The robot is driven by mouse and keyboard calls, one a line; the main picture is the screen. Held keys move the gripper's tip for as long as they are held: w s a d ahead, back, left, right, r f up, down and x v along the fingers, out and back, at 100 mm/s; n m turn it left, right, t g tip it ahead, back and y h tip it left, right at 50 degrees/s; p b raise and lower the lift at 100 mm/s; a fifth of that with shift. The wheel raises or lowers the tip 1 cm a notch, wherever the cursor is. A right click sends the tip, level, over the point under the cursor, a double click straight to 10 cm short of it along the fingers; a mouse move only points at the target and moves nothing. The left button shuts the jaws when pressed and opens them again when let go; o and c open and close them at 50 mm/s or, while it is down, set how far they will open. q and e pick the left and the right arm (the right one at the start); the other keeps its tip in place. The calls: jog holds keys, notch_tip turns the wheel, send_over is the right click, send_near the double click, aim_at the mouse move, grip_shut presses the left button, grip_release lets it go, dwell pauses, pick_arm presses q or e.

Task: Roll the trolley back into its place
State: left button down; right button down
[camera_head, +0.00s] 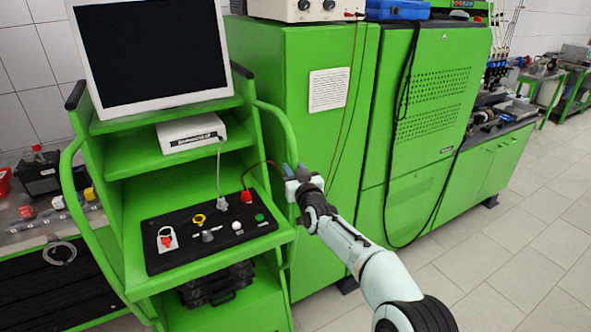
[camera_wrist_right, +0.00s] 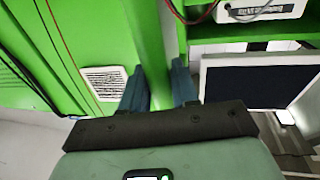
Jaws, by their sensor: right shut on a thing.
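The green trolley (camera_head: 218,259) stands at the left of the head view, with a monitor (camera_head: 150,50) on top and a black control panel (camera_head: 210,232) on its tray. Its right tubular handle (camera_head: 278,117) curves down beside the green cabinet. My right gripper (camera_head: 291,174) is at this handle. In the right wrist view, the two blue-grey fingers (camera_wrist_right: 158,88) sit on either side of the green handle bar (camera_wrist_right: 152,45) and are shut on it. The exact contact is partly hidden. My left gripper does not show.
The tall green cabinet (camera_head: 305,130) stands close at the trolley's right, with cables hanging down its front. A low bench (camera_head: 60,295) with parts on it is at the trolley's left. Tiled floor (camera_head: 500,270) is clear at the right.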

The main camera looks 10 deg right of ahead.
jog(key=shift+r, duration=0.1)
jog(key=c, duration=1)
grip_release()
jog(key=shift+a, duration=0.1)
jog(key=shift+c, duration=0.2)
jog(key=shift+o, duration=0.2)
jog(key=shift+w, duration=0.2)
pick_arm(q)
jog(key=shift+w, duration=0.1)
pick_arm(e)
jog(key=shift+s, duration=0.1)
jog(key=shift+s+f+b, duration=0.2)
jog(key=shift+s+b, duration=0.3)
jog(key=shift+s, duration=0.2)
pick_arm(q)
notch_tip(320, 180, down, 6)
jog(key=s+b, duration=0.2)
jog(key=b, duration=0.1)
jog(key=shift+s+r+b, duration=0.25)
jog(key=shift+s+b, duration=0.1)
jog(key=shift+b, duration=0.05)
pick_arm(e)
jog(key=s+d, duration=0.2)
jog(key=s, duration=0.9)
jog(key=shift+s, duration=0.3)
jog(key=shift+r, duration=0.1)
